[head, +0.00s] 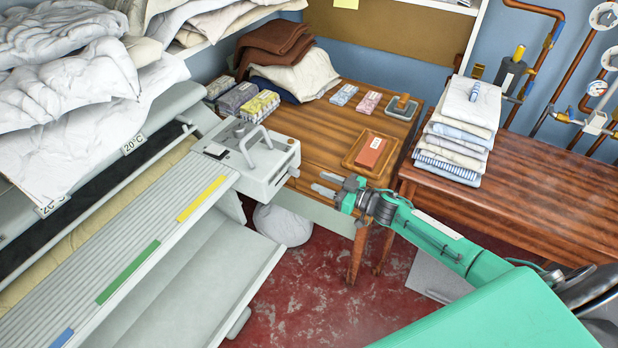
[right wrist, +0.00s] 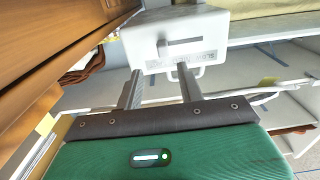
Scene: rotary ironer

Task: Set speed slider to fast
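The ironer's control box (head: 262,172) is a pale grey block with a looped handle on top, at the right end of the long ironer bed. In the right wrist view the box's end face (right wrist: 205,52) shows a horizontal slot with a grey slider knob (right wrist: 163,48) at its left end. Small markings beneath the slot are too blurred to read. My right gripper (head: 318,186) is just right of the box in the head view, apart from it. Its two fingers (right wrist: 160,88) are spread with nothing between them, pointing at the box face. My left gripper is out of view.
A wooden table (head: 325,125) with cloth packs and a small tray (head: 350,158) stands behind the gripper. A bench (head: 530,185) with folded linen (head: 458,135) is at the right. The ironer's lower tray (head: 190,290) juts forward. Red floor (head: 330,300) is open below.

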